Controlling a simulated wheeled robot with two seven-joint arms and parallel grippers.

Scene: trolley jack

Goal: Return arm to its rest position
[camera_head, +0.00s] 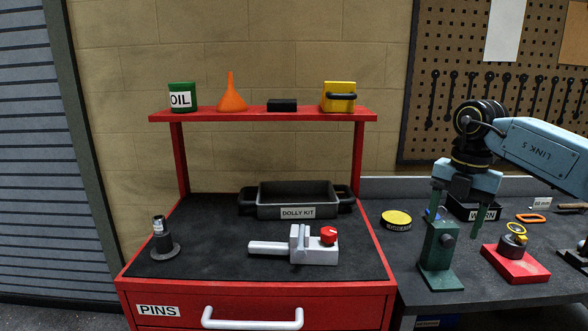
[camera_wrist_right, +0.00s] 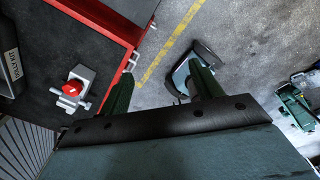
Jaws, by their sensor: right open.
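My right arm comes in from the right in the head view, its pale blue link reaching over the bench area. My right gripper (camera_head: 463,207) hangs down with its two dark green fingers apart and nothing visible between them. It overlaps the bench in the head view. In the wrist view, the right gripper (camera_wrist_right: 163,88) has its fingers spread over the grey floor, in front of the red trolley (camera_wrist_right: 126,62). A dark and grey object (camera_wrist_right: 184,74) shows low down by the right finger; I cannot tell what it is. My left gripper is not in view.
The trolley holds a grey clamp-like part with a red knob (camera_head: 328,235), a black DOLLY KIT tray (camera_head: 297,211) and a dark post (camera_head: 160,245). A green stand (camera_head: 440,262) and a red block (camera_head: 515,266) stand on the bench (camera_head: 395,247) at right.

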